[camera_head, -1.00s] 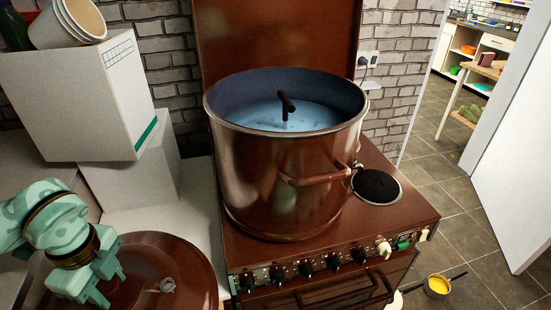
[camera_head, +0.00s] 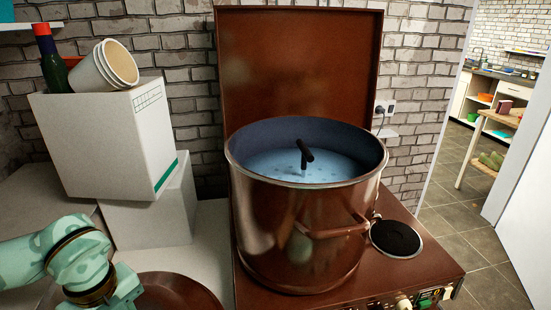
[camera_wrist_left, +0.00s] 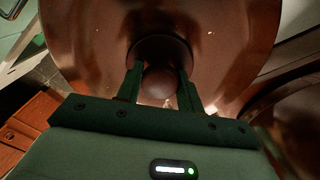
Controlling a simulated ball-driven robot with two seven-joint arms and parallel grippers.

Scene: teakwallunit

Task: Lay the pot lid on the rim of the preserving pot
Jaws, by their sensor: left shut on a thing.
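The pot lid (camera_head: 178,291) is a round reddish-brown disc at the bottom left of the head view, partly cut off by the frame edge. My left gripper (camera_head: 128,292) is over it. In the left wrist view, my left gripper (camera_wrist_left: 158,76) is shut on the lid's round knob (camera_wrist_left: 160,86), one finger on each side. The lid's shiny face (camera_wrist_left: 225,45) spreads around the knob. The preserving pot (camera_head: 290,235) is large and copper-brown, upright on the stove to the right of the lid. Its rim is uncovered. My right gripper is not in view.
The pot holds pale blue contents, with a black handle (camera_head: 304,152) standing up inside. A white box (camera_head: 105,140) with a bucket (camera_head: 108,65) and a bottle (camera_head: 50,58) on top stands behind the lid. A raised brown panel (camera_head: 300,60) backs the stove (camera_head: 420,255).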

